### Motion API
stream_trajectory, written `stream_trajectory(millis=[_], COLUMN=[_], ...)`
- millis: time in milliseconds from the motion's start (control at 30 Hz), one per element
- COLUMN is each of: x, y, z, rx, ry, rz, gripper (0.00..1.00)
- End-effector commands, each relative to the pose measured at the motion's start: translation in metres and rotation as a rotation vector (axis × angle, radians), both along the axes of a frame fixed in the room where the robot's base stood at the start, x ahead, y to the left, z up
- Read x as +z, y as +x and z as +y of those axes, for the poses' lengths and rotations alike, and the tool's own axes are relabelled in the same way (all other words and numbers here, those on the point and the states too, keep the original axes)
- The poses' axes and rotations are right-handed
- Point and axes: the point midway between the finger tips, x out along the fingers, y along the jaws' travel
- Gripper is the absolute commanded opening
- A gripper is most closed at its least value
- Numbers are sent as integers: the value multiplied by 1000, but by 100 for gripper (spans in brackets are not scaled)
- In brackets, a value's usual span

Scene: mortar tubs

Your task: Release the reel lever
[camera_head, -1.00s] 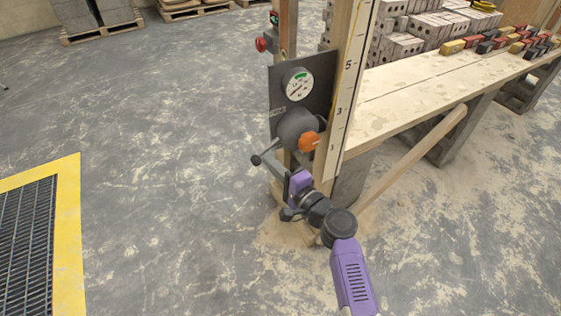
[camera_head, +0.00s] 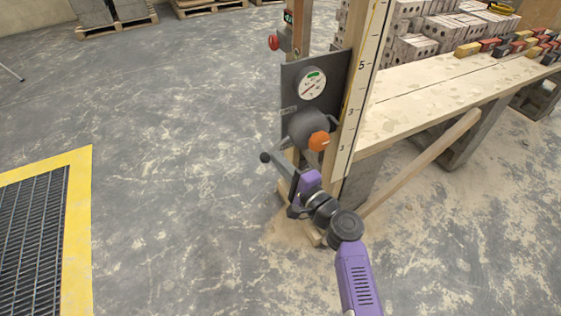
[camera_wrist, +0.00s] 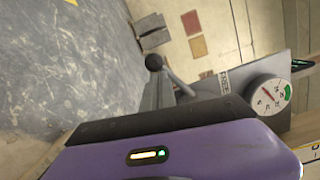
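The reel (camera_head: 306,129) is a dark grey drum on a dark panel fixed to a wooden post, with an orange knob (camera_head: 319,141) at its front. A grey lever (camera_head: 279,164) with a black ball end (camera_head: 264,157) sticks out to the left below the drum. My gripper (camera_head: 297,184) is at the lower right of this lever, close to it. In the wrist view the black ball (camera_wrist: 154,62) stands just beyond the gripper's purple and black body. My fingers are mostly hidden, so I cannot tell whether they touch the lever.
A round gauge (camera_head: 313,83) with a green zone sits above the reel. A numbered measuring board (camera_head: 361,75) stands beside it. A plank bench (camera_head: 440,90) and a slanting wooden brace (camera_head: 422,160) are on the right. The floor to the left is open, with a yellow-edged grate (camera_head: 78,230).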

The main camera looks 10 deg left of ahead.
Motion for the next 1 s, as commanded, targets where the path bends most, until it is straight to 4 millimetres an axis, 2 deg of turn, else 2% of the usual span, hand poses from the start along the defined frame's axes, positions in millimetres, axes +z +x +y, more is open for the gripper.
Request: stream_trajectory(millis=[367, 1000], x=[10, 46], y=[-5, -10], z=[9, 15], rx=[6, 5], ry=[162, 640], rz=[110, 431], gripper=[0, 0])
